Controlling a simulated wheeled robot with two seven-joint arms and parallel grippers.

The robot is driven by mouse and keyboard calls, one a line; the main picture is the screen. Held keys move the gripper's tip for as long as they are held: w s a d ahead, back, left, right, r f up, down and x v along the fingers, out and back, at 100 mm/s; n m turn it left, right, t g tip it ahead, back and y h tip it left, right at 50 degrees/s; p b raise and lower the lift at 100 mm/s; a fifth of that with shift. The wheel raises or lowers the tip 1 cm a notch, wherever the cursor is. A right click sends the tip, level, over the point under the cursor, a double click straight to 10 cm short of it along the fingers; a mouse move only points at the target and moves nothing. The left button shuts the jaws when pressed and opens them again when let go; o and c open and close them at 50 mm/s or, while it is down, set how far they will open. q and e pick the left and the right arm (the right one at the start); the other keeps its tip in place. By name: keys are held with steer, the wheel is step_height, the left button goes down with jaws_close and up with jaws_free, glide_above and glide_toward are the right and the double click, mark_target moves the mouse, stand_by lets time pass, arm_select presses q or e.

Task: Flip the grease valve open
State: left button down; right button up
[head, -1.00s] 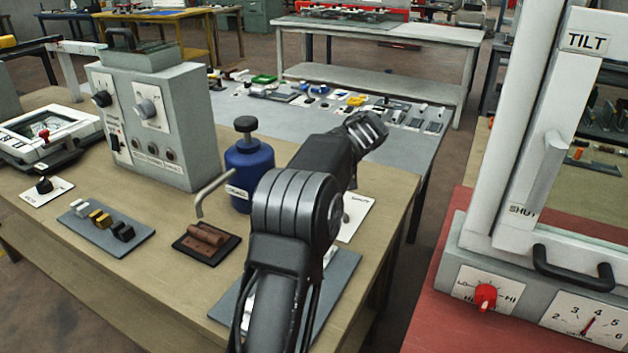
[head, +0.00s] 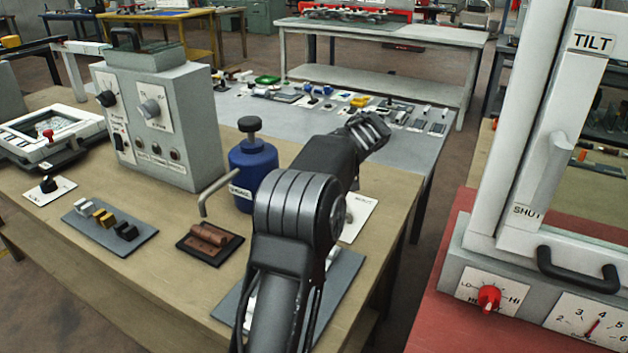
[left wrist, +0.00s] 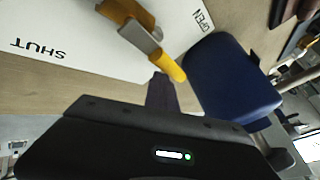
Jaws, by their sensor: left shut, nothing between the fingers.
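The grease valve's yellow lever (left wrist: 150,42) shows in the left wrist view, on a white plate (left wrist: 85,50) marked SHUT at one end and OPEN at the other. Its free end lies nearer the OPEN marking. My left gripper (left wrist: 161,84) is shut and empty, with its dark fingertips close beside the lever's end; I cannot tell if they touch. In the head view my arm hides the gripper and lever, and only part of the white plate (head: 362,217) shows. My right gripper is in neither view.
A blue bottle (head: 244,172) with a black knob stands beside the valve plate; it also shows in the left wrist view (left wrist: 230,80). A white-framed machine (head: 508,150) stands right.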

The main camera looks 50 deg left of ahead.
arm_select(q)
steer(key=shift+r, duration=0.1)
stand_by(0.4)
steer(key=v, duration=0.7)
steer(key=shift+d+r, duration=0.2)
steer(key=shift+d, duration=0.05)
stand_by(0.3)
